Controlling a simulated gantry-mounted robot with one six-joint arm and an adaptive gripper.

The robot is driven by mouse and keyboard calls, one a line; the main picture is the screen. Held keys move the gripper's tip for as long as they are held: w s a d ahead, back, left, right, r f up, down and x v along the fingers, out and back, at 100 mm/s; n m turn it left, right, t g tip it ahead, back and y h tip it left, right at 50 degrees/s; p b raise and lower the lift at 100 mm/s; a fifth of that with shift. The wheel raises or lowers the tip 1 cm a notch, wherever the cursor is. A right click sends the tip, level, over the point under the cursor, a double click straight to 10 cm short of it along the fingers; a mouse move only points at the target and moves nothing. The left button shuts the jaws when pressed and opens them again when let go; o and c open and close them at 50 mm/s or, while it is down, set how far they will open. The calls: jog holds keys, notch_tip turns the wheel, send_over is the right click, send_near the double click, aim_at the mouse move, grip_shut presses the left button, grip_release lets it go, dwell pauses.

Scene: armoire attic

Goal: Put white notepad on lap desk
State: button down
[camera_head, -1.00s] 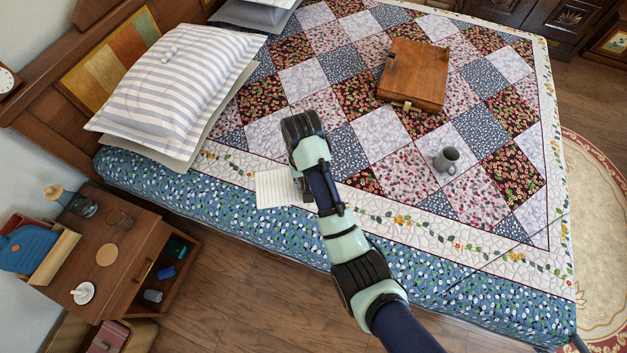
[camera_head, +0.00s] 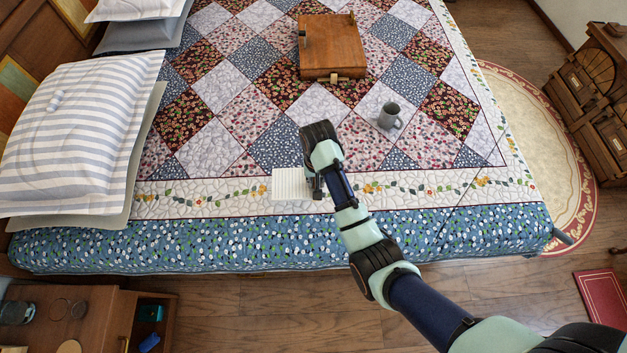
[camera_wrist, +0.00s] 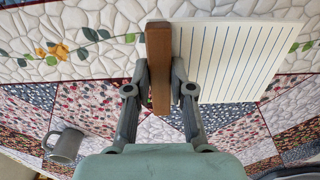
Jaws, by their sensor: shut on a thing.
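The white notepad (camera_head: 292,184) has lined paper and appears over the pale floral border along the near side of the bed. In the wrist view the notepad (camera_wrist: 240,60) extends to the right from a brown strip along its edge. My gripper (camera_head: 315,190) is shut on that strip, with a finger on each side in the wrist view (camera_wrist: 160,88). The height above the quilt is hard to tell. The lap desk (camera_head: 330,45), a brown wooden slant box, lies on the quilt, behind and slightly right of my gripper.
Striped pillows (camera_head: 75,135) lie at the left. The quilt directly beyond the gripper is clear.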

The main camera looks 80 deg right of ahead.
notch_tip(320, 180, down, 8)
jog(key=shift+f+b, duration=0.15)
jog(key=shift+b, duration=0.15)
jog(key=shift+f, duration=0.1)
jog(key=c, duration=1)
grip_release()
notch_tip(320, 180, up, 12)
jog(key=shift+r+p, duration=0.15)
jog(key=shift+p, duration=0.35)
